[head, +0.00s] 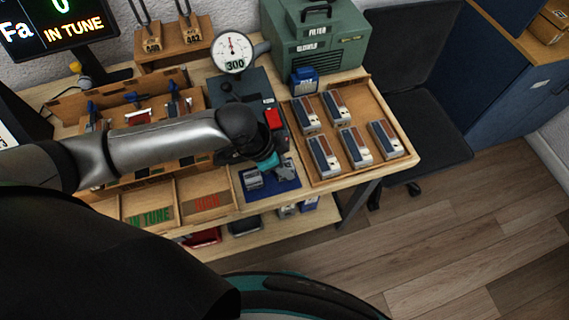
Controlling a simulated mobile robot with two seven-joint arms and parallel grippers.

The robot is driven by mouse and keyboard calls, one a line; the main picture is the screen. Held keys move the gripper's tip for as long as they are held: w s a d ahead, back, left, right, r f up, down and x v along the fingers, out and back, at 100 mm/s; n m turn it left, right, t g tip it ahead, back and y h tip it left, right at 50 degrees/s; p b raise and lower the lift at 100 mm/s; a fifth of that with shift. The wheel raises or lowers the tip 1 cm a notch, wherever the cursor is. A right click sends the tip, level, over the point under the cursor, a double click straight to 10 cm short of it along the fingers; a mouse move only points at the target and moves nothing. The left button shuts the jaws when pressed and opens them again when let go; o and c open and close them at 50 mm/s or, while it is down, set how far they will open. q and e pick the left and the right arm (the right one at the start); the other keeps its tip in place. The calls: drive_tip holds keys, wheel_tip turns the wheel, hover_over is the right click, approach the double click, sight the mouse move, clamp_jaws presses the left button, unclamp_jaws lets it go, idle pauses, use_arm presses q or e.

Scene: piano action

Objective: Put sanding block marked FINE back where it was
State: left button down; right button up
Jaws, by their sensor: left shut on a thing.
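My left gripper (272,168) reaches in from the left over a dark blue mat (290,186) near the table's front edge. It is shut on a small blue and light grey block, which looks like the sanding block (252,179), at the mat's left side. The lettering on this block is too small to read, and the fingers partly hide the grip. I cannot tell whether the block touches the mat. Another blue block with a white label (304,79) stands behind the wooden tray. My right gripper is not in view.
The wooden tray (405,160) on the right holds several grey-and-blue blocks. A dial gauge (233,52) stands behind my gripper, near a green case (316,45). Wooden bins (203,190) lie left of the mat. A dark chair (415,80) stands right of the table.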

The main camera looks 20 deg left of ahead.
use_arm(q)
drive_tip(key=shift+f, duration=0.15)
drive_tip(key=c, duration=0.6)
unclamp_jaws()
drive_tip(key=p+v, duration=0.2)
drive_tip(key=v, duration=1)
drive_tip(key=shift+r+p, duration=0.25)
drive_tip(key=shift+p, duration=0.05)
drive_tip(key=shift+w, duration=0.1)
